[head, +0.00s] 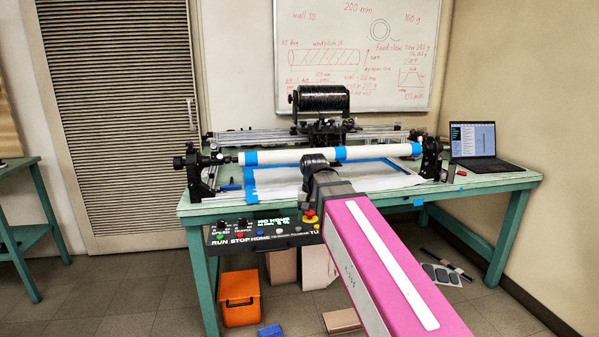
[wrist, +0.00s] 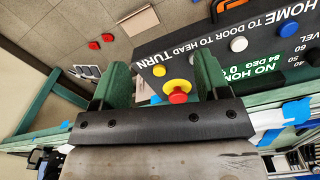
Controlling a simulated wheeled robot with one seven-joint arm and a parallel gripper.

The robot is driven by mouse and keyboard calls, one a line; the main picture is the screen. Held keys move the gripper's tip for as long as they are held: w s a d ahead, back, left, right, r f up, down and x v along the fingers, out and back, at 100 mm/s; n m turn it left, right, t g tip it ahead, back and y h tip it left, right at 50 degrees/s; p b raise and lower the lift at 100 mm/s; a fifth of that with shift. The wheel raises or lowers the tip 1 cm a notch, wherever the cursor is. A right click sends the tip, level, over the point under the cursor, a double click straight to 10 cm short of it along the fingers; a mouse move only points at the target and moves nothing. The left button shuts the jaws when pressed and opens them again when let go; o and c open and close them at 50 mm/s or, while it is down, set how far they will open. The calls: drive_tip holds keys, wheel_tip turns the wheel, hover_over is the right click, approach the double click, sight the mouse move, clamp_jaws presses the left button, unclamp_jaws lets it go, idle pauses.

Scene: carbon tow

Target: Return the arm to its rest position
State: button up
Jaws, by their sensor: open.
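My arm (head: 385,250), with a pink cover, reaches from the lower right of the head view to the front of the winding machine. Its dark wrist end (head: 318,170) is in front of the white tube; my gripper's fingers are hidden there. In the wrist view my gripper (wrist: 160,62) is open, with two green fingers apart and nothing held. The red and yellow stop button (wrist: 178,92) shows between the fingers, in line with them; I cannot tell the distance. The button also shows in the head view (head: 311,216) on the control panel (head: 262,236), just left of the arm.
The white tube (head: 375,151) with blue tape lies across the machine on the green table (head: 520,180). A black spool (head: 322,98) stands behind it. A laptop (head: 474,141) is at the right. An orange bin (head: 240,298) is on the floor below.

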drive_tip(key=s+d+f, duration=0.2)
drive_tip(key=d+f, duration=0.3)
drive_tip(key=f, duration=0.4)
drive_tip(key=s+d+f, duration=0.3)
drive_tip(key=d+f, duration=0.1)
drive_tip(key=f, duration=0.5)
drive_tip(key=s+d+f, duration=0.2)
drive_tip(key=d+f, duration=0.3)
drive_tip(key=f, duration=0.4)
drive_tip(key=shift+s+d+n, duration=0.15)
drive_tip(key=shift+d+n, duration=0.15)
drive_tip(key=shift+d, duration=0.05)
